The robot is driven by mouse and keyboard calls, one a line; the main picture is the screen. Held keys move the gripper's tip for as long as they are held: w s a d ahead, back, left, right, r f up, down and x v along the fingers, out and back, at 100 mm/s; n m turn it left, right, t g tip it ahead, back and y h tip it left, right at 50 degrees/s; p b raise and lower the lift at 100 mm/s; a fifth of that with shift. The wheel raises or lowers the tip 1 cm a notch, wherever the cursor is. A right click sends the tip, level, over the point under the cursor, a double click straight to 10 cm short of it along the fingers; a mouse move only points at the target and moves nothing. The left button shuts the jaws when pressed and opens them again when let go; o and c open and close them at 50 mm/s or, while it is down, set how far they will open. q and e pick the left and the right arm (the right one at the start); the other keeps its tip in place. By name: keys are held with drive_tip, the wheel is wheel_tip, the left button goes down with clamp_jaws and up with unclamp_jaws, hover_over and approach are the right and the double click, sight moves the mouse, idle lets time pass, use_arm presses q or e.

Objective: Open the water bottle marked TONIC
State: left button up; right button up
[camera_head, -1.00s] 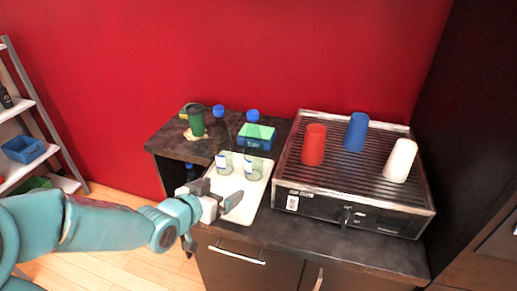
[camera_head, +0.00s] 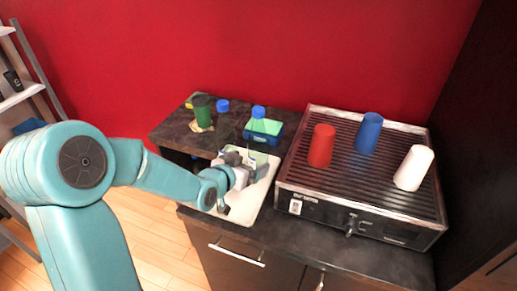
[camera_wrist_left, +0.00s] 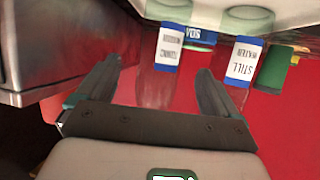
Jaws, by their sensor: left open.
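The TONIC bottle is clear with a white and blue label (camera_wrist_left: 168,48), upside down in the left wrist view. In the head view it appears to be the right-hand bottle, with a blue cap (camera_head: 258,112), nearer the grill. A similar bottle labelled STILL (camera_wrist_left: 242,62) stands beside it; its blue cap (camera_head: 222,105) shows left of the first. My left gripper (camera_wrist_left: 158,72) is open, and the TONIC bottle appears between its fingers in the wrist view. Whether they touch it I cannot tell. In the head view my left gripper (camera_head: 252,166) hides the lower bottles. My right gripper is out of view.
The bottles stand on a white tray (camera_head: 243,213). Behind are a green cup (camera_head: 202,112) and a blue box (camera_head: 262,135) with a green top. The ribbed machine (camera_head: 365,215) on the right carries red, blue and white cylinders.

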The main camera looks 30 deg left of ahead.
sight(253, 159)
use_arm(q)
drive_tip(key=shift+x, duration=0.8)
drive_tip(key=p+x, duration=0.2)
drive_tip(key=x, duration=0.2)
drive_tip(key=shift+w+a, duration=0.1)
drive_tip(key=shift+w, duration=0.05)
drive_tip(key=shift+w+f, duration=0.25)
drive_tip(key=shift+w, duration=0.2)
drive_tip(key=shift+s, duration=0.1)
drive_tip(key=c, duration=1.3)
drive_tip(key=shift+r, duration=0.15)
